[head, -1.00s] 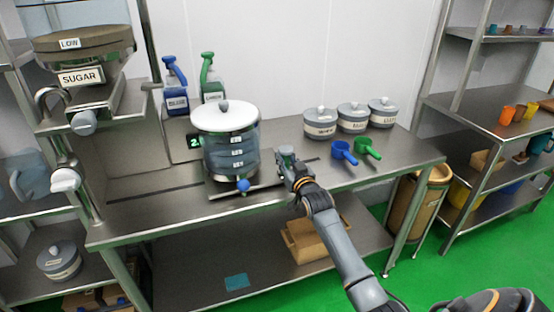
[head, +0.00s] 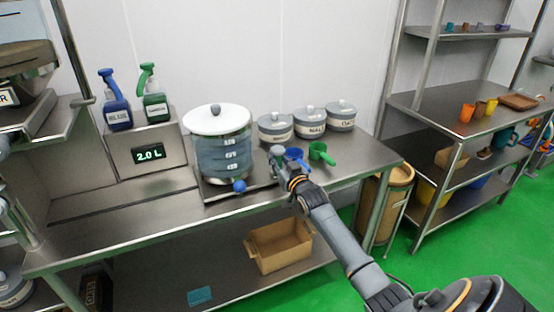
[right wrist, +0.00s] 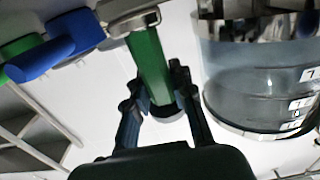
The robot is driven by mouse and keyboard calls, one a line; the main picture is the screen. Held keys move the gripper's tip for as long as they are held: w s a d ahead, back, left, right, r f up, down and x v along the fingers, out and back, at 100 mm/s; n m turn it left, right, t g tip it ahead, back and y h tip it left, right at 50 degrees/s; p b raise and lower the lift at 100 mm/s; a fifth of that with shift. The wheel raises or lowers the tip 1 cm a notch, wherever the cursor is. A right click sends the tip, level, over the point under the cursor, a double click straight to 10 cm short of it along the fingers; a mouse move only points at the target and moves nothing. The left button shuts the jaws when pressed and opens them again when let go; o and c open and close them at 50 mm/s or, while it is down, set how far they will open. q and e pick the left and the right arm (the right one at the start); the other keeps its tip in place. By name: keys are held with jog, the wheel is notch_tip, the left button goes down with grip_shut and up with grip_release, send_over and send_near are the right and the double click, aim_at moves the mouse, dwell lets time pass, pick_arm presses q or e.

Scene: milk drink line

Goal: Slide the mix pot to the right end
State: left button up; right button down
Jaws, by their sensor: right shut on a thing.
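The mix pot (head: 224,158), clear with a white lid and a blue tap knob (head: 239,186), stands upright on a metal plate (head: 215,195) on the steel table, left of the lidded canisters. In the right wrist view the pot (right wrist: 250,85) is at the right. My right gripper (head: 281,163) is just right of the pot, shut on an upright handle with a grey knob (head: 278,151). In the right wrist view the handle's green grip (right wrist: 150,62) is between the fingers. How the handle joins the plate is hidden. My left gripper is not in view.
Blue (head: 297,156) and green (head: 320,152) scoops lie right of my gripper, before several grey canisters (head: 309,121). Left of the pot, two spray bottles stand on a box with a display reading 2.0 L (head: 148,155). The table's right end (head: 375,155) is clear.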

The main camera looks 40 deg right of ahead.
jog(key=shift+d, duration=0.15)
jog(key=c, duration=1.3)
grip_release()
jog(key=shift+o, duration=0.9)
jog(key=shift+s+d, duration=0.1)
jog(key=shift+d, duration=0.1)
jog(key=shift+a, duration=0.1)
jog(key=shift+s+a, duration=0.2)
jog(key=shift+s, duration=0.35)
jog(key=v, duration=1)
jog(key=shift+s, duration=0.4)
